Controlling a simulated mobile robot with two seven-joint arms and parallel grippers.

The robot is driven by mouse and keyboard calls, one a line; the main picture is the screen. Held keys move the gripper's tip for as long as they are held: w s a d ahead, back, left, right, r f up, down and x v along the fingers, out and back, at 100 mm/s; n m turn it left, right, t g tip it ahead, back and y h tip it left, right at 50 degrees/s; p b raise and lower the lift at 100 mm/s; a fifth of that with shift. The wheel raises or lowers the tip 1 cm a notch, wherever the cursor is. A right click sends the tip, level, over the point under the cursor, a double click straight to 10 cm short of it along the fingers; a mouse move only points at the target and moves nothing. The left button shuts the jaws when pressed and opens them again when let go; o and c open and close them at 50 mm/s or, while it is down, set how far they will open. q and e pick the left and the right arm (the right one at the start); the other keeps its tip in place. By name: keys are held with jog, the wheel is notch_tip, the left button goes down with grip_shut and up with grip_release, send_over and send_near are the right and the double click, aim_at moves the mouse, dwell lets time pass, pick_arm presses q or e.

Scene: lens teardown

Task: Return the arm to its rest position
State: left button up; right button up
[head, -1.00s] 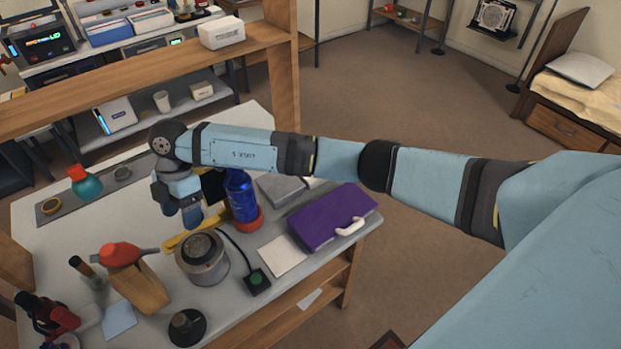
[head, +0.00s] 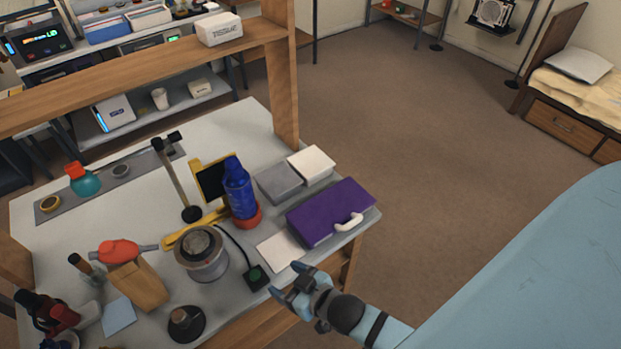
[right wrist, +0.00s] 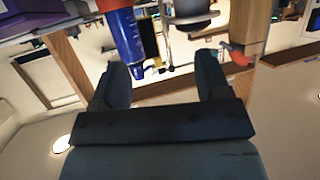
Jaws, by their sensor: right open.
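My right gripper (head: 290,285) is open at the front right edge of the workbench (head: 232,136), low in the head view. Nothing shows between its fingers. In the right wrist view its two fingers (right wrist: 164,85) are spread apart and empty, with a blue bottle (right wrist: 122,35) beyond them. My left gripper is not in view.
Near the right gripper are a purple case (head: 325,215), a button box (head: 255,277) and a round grey metal pot (head: 203,262). The blue bottle (head: 238,188) stands in a red ring. A wooden block (head: 140,288) is at the front left. Floor right of the bench is clear.

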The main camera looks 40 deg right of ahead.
jog(key=s+d+f+g+h, duration=0.1)
jog(key=s+d+f+g, duration=0.1)
jog(key=s, duration=0.4)
jog(key=shift+d+f+g, duration=0.3)
jog(key=shift+d+f, duration=0.15)
jog(key=shift+f, duration=0.45)
